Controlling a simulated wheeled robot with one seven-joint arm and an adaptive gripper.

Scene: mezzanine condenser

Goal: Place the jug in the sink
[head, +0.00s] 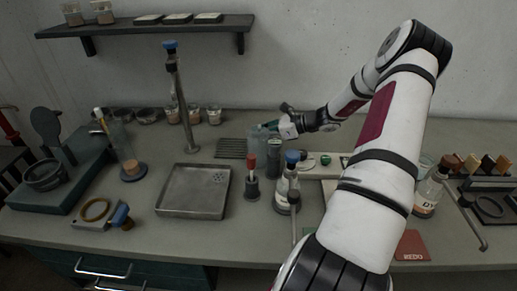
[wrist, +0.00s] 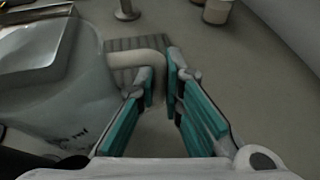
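The jug (wrist: 60,105) is a translucent pale vessel filling the left of the wrist view, with a thick curved handle (wrist: 132,58). In the head view the jug (head: 257,139) stands on the counter behind several bottles, which partly hide it. My gripper (wrist: 161,72) has its teal fingers on either side of the handle, with only a narrow gap filled by it, so it looks shut on the handle. In the head view my gripper (head: 276,126) is at the jug's right side. The sink (head: 194,191) is a shallow grey metal basin, empty, left and in front of the jug.
A tall tap post (head: 181,105) with a blue top stands behind the sink. A red-topped bottle (head: 251,181) and blue-capped bottle (head: 287,184) stand right of the sink, close to the jug. A flask on a round base (head: 133,170) stands left. A slatted grille (head: 231,148) lies beside the jug.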

